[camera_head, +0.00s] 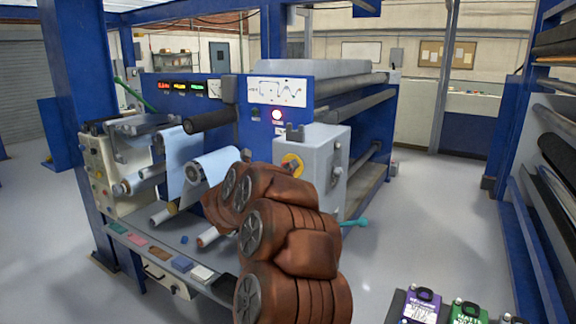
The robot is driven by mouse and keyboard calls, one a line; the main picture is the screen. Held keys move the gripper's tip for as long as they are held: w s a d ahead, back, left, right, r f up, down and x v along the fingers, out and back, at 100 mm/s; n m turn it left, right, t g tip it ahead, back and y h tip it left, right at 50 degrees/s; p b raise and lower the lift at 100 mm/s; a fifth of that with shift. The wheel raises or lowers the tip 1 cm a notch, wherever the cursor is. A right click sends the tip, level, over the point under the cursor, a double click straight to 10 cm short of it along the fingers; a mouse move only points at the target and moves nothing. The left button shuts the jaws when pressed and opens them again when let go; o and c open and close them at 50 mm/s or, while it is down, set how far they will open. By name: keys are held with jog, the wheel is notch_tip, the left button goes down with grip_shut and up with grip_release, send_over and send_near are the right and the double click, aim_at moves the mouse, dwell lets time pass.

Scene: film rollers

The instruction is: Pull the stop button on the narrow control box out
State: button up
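A grey box (325,143) stands at the front right of the blue machine. On its front face is a round yellow ring (292,164), partly covered at its lower edge by my brown arm. It looks like the surround of a stop button, but I cannot tell whether a button there is pushed in or out. A beige control panel (101,176) with small knobs stands on the left side of the machine; I cannot tell which of the two is the narrow control box. My arm rises from the bottom centre toward the machine. My gripper does not show.
Light-blue film (178,165) runs over rollers just left of my arm. A dark roller (210,121) sticks out above it. A shelf with coloured pads (181,263) is at the lower left. Labelled containers (424,306) stand at the lower right. The grey floor (430,215) on the right is clear.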

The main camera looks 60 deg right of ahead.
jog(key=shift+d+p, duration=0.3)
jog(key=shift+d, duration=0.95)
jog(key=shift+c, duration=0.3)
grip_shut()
